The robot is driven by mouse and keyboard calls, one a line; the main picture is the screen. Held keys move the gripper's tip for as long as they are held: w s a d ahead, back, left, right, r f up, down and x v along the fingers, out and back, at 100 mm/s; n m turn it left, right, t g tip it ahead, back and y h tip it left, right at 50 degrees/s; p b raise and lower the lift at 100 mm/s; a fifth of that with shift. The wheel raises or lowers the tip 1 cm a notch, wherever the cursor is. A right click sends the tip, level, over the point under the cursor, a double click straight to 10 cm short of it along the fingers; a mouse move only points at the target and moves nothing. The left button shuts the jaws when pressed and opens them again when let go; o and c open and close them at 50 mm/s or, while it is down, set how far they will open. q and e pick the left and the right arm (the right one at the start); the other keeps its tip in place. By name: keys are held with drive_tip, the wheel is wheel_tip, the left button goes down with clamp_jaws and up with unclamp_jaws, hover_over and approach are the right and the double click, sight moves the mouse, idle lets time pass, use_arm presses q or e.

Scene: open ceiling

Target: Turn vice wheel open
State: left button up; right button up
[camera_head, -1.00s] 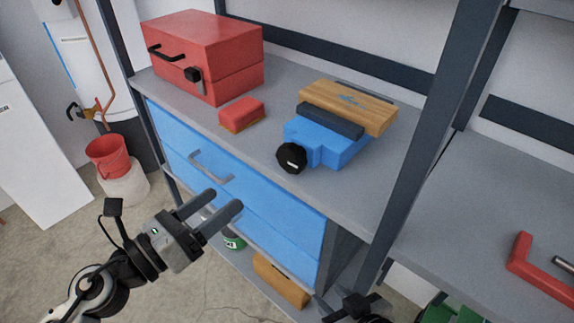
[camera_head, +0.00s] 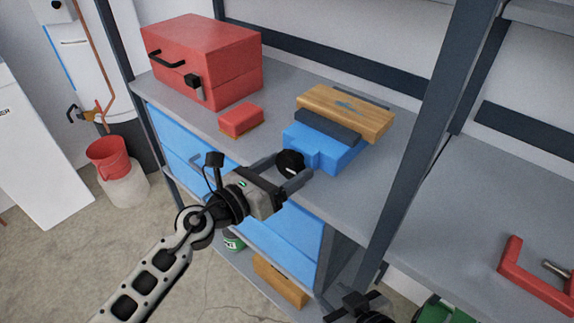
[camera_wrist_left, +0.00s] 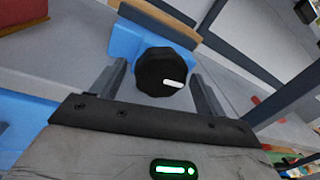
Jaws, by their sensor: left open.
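The blue vice (camera_head: 325,146) lies on the grey shelf top, with a wooden block (camera_head: 346,108) at its far side. Its black wheel (camera_head: 290,162) faces me and bears a white mark. My left gripper (camera_head: 284,170) is open, with its two fingers on either side of the wheel in the head view. In the left wrist view the wheel (camera_wrist_left: 163,72) shows between the open fingers (camera_wrist_left: 158,85); I cannot tell whether they touch it. Part of my right gripper (camera_head: 352,306) shows low at the bottom edge; its jaw state is unclear.
A red toolbox (camera_head: 206,58) and a small red block (camera_head: 241,120) stand left of the vice. Blue drawers (camera_head: 290,232) with a handle lie below the shelf edge. A dark upright post (camera_head: 420,145) rises right of the vice. The shelf front between block and post is mostly clear.

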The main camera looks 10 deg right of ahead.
use_arm(q)
drive_tip(key=shift+w+d, duration=0.2)
drive_tip(key=shift+d, duration=0.15)
drive_tip(key=shift+c, duration=0.3)
drive_tip(key=c, duration=0.9)
drive_tip(key=shift+n, duration=0.7)
drive_tip(key=o, duration=1)
drive_tip(key=shift+c, duration=0.2)
